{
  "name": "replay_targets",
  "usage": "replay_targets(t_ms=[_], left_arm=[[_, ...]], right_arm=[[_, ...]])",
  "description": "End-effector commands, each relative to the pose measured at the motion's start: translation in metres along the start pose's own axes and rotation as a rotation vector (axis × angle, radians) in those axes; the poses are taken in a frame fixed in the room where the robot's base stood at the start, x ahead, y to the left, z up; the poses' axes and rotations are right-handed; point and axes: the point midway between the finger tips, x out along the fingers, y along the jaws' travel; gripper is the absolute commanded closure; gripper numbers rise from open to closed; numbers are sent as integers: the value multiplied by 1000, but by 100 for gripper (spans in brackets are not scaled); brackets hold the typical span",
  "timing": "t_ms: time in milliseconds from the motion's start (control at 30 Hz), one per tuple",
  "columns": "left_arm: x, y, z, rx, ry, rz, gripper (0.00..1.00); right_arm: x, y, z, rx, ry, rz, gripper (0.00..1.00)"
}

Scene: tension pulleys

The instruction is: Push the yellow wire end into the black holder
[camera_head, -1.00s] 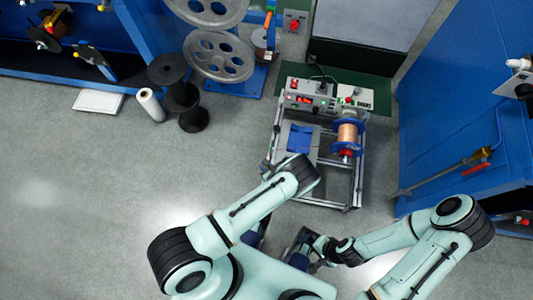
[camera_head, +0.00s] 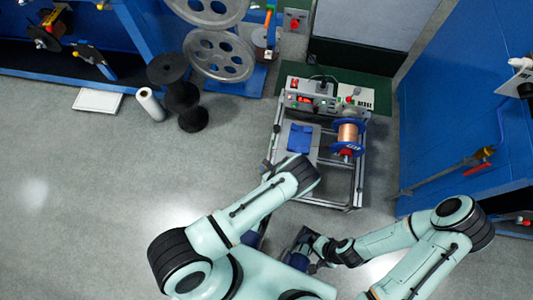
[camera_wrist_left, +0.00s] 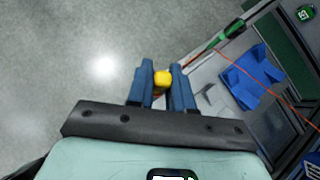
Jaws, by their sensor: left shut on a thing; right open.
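The yellow wire end (camera_wrist_left: 162,78) sits between the two blue fingers of my left gripper (camera_wrist_left: 163,84) in the left wrist view. The fingers are shut on it, and only its rounded yellow tip shows. In the head view my left arm hides most of that gripper at the near left corner of the bench machine. I cannot clearly pick out the black holder. My right gripper (camera_head: 302,246) is open, low in the head view, apart from the machine. Its fingertips are small and hard to make out.
The bench machine (camera_head: 288,170) carries a copper wire spool (camera_head: 348,134) and a blue block (camera_head: 299,138). In the left wrist view, a green-handled tool (camera_wrist_left: 228,32) and an orange wire (camera_wrist_left: 266,88) lie near the fingers. A blue cabinet (camera_head: 450,90) stands right.

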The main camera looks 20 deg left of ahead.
Motion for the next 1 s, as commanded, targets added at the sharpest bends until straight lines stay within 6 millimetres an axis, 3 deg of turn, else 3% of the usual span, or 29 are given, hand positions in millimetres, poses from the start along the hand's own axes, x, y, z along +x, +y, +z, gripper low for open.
replay_targets(t_ms=[933, 967, 1000], left_arm=[[6, 0, -6, 0, 0, 0, 100], [6, 0, -6, 0, 0, 0, 73], [6, 0, -6, 0, 0, 0, 60]], right_arm=[[8, 2, -1, 1, -2, 1, 0], [8, 2, -1, 1, -2, 1, 0], [8, 2, -1, 1, -2, 1, 0]])
